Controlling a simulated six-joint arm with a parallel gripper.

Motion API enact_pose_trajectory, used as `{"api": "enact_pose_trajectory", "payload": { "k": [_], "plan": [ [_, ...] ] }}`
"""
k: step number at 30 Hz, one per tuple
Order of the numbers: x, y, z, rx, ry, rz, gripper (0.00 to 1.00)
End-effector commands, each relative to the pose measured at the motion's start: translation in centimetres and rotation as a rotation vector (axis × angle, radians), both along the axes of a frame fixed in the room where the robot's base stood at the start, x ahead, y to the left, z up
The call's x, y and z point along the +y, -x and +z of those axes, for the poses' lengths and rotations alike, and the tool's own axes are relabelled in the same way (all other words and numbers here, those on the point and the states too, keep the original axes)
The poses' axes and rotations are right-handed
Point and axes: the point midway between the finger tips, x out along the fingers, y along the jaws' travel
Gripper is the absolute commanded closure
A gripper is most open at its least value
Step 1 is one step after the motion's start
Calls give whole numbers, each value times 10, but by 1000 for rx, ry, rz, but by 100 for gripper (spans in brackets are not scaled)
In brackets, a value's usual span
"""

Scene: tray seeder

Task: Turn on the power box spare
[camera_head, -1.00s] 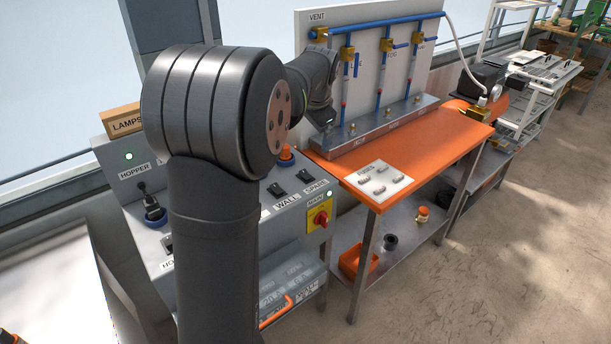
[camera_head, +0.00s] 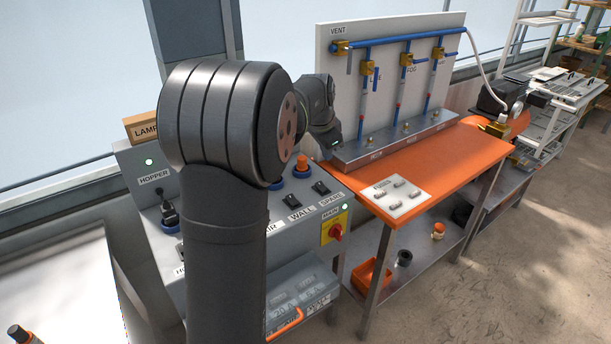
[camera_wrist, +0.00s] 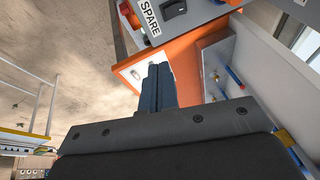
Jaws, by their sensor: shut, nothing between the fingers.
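The spare switch is a black rocker (camera_head: 321,188) on the grey control panel, beside the SPARE label (camera_head: 331,200). In the wrist view the same rocker (camera_wrist: 174,8) is at the top edge, next to its label (camera_wrist: 150,17). My gripper (camera_wrist: 160,72) shows there as two dark fingers pressed together, with nothing between them. The fingertips appear below the rocker in that picture and apart from it. In the head view my arm hides part of the panel, and the fingers cannot be made out.
The WALL rocker (camera_head: 291,202) is left of the spare one. A red MAIN knob on a yellow plate (camera_head: 336,231) and a lit green lamp (camera_head: 345,207) are close by. An orange bench (camera_head: 440,165) with a valve board (camera_head: 390,60) stands to the right.

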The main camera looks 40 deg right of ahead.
Motion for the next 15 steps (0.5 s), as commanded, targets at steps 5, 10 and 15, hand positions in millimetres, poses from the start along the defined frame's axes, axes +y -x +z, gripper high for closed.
{"api": "enact_pose_trajectory", "payload": {
  "k": [5, 10, 15],
  "plan": [
    [9, -16, -26, 72, 137, -53, 100],
    [20, -36, -41, 87, 280, -65, 100],
    [33, -58, -51, 64, 387, -46, 100]
  ]
}}
